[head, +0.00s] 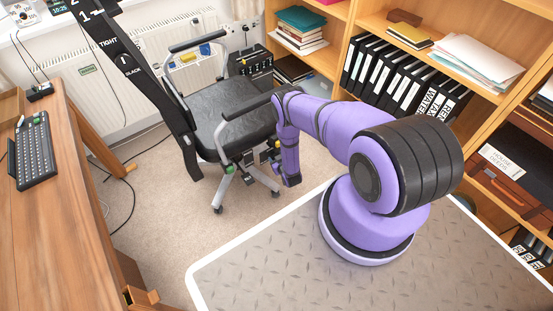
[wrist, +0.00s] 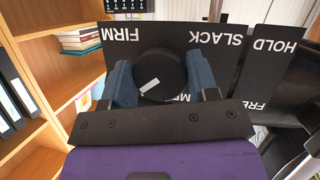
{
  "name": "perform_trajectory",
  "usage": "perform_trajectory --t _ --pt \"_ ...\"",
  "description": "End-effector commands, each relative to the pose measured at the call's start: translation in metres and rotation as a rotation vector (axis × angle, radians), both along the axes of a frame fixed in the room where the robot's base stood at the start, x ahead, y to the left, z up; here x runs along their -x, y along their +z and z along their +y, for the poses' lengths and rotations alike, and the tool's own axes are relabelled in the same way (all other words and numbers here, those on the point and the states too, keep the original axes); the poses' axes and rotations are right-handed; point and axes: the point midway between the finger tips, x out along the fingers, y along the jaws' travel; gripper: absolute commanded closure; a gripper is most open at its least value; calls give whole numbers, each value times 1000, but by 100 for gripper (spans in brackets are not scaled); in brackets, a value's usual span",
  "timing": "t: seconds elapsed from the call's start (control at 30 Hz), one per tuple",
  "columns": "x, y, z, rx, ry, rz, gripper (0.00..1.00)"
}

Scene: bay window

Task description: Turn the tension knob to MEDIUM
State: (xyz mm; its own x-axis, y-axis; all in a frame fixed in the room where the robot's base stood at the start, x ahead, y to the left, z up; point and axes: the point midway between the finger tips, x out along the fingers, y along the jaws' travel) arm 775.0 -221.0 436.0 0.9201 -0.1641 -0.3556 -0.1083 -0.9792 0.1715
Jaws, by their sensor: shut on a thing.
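The tension knob (wrist: 166,69) is a round black knob on a dark panel (wrist: 222,72). A white mark on its face lies toward the lower left in the wrist view. Upside-down labels on the panel read FIRM at upper left and SLACK at upper right. A third label starting "ME" is mostly hidden below the knob by my gripper. My gripper (wrist: 160,73) has its two blue fingers on either side of the knob and is shut on it. In the head view my purple arm reaches down beside the black office chair (head: 236,101); the knob cannot be made out there.
A second dark panel (wrist: 267,66) labelled HOLD and FRE… sits right of the knob panel. In the head view, a wooden desk (head: 75,215) with a keyboard (head: 35,152) is at left. Bookshelves (head: 385,20) stand behind and right.

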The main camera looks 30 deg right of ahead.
Motion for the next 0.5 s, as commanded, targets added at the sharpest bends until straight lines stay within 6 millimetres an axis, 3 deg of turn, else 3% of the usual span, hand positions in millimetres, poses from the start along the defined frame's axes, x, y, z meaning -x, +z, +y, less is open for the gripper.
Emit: perform_trajectory --t 0.5 --pt "1 -2 1 302 1 -4 70"
